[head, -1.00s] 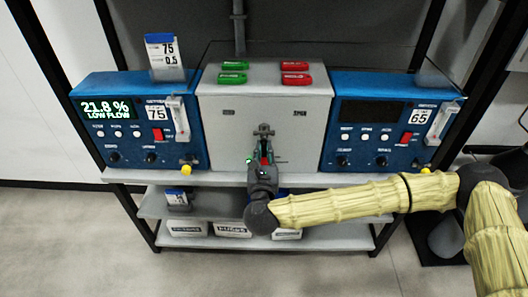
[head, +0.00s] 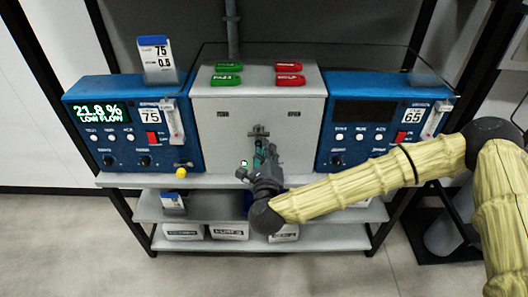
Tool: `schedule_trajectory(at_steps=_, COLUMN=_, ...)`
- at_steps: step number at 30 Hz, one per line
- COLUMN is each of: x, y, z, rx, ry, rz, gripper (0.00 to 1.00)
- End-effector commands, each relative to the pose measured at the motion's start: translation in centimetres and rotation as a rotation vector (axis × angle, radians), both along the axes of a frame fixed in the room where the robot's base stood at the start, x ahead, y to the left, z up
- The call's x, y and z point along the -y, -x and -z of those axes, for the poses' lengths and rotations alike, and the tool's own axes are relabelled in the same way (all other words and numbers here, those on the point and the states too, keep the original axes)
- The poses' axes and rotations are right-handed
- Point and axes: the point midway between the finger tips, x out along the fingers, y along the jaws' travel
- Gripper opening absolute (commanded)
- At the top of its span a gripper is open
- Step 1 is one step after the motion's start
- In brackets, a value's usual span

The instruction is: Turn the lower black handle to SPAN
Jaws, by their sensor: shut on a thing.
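My gripper (head: 261,157) is at the front of the grey middle cabinet (head: 305,145), low and near its centre. It is shut on the lower black handle, which my fingers and wrist mostly hide, so its exact pointing is not clear. A small dark metal fitting (head: 258,131) shows on the panel just above my fingers. Two small dark labels, one at left (head: 223,114) and one at right (head: 293,113), are on the panel; their lettering is too small to read.
A blue analyser (head: 185,145) at left displays 21.8 % LOW FLOW; another (head: 330,160) stands at right with a dark display. Green tags (head: 227,68) and red tags (head: 290,67) lie on the cabinet top. Shelves (head: 150,208) are below.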

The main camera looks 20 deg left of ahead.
Motion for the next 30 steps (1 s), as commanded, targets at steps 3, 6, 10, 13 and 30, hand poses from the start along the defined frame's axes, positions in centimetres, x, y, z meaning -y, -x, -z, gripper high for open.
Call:
schedule_trajectory(at_steps=3, x=0.2, y=-0.1, z=-0.4, rx=0.033, ry=0.108, rz=0.001, gripper=0.00)
schedule_trajectory(at_steps=6, x=0.3, y=-0.1, z=-0.6, rx=0.059, ry=0.200, rz=0.000, gripper=0.00)
schedule_trajectory(at_steps=10, x=0.5, y=-0.2, z=-1.0, rx=0.093, ry=0.317, rz=0.001, gripper=0.00)
schedule_trajectory(at_steps=13, x=0.6, y=-0.2, z=-1.2, rx=0.117, ry=0.402, rz=0.000, gripper=0.00)
schedule_trajectory(at_steps=30, x=0.7, y=-0.2, z=-2.0, rx=0.202, ry=0.704, rz=0.000, gripper=0.00)
